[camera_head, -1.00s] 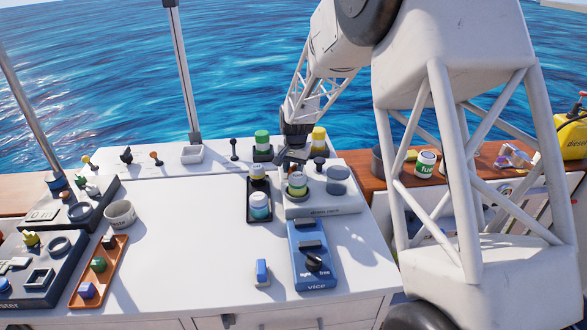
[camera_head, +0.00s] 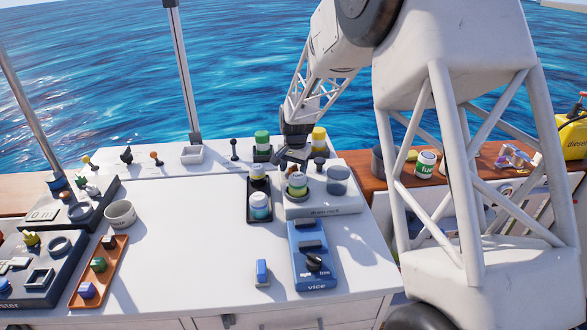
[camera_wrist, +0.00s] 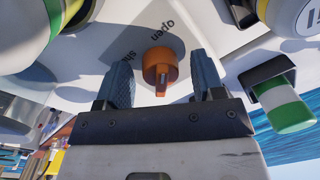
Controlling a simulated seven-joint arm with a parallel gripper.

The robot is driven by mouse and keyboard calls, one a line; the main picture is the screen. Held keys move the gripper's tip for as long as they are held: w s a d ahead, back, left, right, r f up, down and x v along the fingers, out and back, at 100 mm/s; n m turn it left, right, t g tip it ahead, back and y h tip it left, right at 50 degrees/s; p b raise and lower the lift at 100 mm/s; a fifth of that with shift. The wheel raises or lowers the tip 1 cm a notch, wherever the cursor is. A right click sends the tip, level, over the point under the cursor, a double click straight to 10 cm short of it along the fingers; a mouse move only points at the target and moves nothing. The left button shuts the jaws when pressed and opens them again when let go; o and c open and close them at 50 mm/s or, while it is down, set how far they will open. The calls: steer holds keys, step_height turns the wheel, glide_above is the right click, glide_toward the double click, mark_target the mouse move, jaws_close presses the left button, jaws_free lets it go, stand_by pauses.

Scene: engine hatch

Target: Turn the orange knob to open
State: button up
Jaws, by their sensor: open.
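The orange knob (camera_wrist: 158,68) stands on a pale panel in the middle of the wrist view. The words "open" and "shut" are printed upside down on the panel beside it. My gripper (camera_wrist: 161,82) is open, one dark finger on each side of the knob, with a visible gap on both sides in this view. In the head view my gripper (camera_head: 291,157) is low over the back of the grey box (camera_head: 320,204) on the right of the white worktop. The knob there is hidden by my gripper and the jars.
The worktop's middle (camera_head: 185,225) is clear.

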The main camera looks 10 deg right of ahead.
mark_target(295, 169)
steer(key=shift+s+d+r, duration=0.1)
steer(key=shift+d+r, duration=0.05)
steer(key=shift+r, duration=3.7)
steer(key=shift+s+d+r, duration=0.15)
steer(key=shift+s+r, duration=0.2)
steer(key=shift+s, duration=0.05)
steer(key=s+d+r+n+t, duration=0.15)
steer(key=s+r, duration=0.25)
steer(key=s, duration=0.8)
steer(key=s+d+r+n, duration=0.1)
steer(key=s+d+r, duration=0.25)
steer(key=s, duration=0.75)
steer(key=s+d+r+n, duration=0.15)
steer(key=s+r, duration=0.35)
steer(key=s, duration=0.7)
steer(key=s+f+n, duration=0.2)
steer(key=s, duration=1.1)
steer(key=shift+d+f+t+h, duration=0.3)
steer(key=shift+d+t+h, duration=0.05)
steer(key=shift+d+h, duration=0.05)
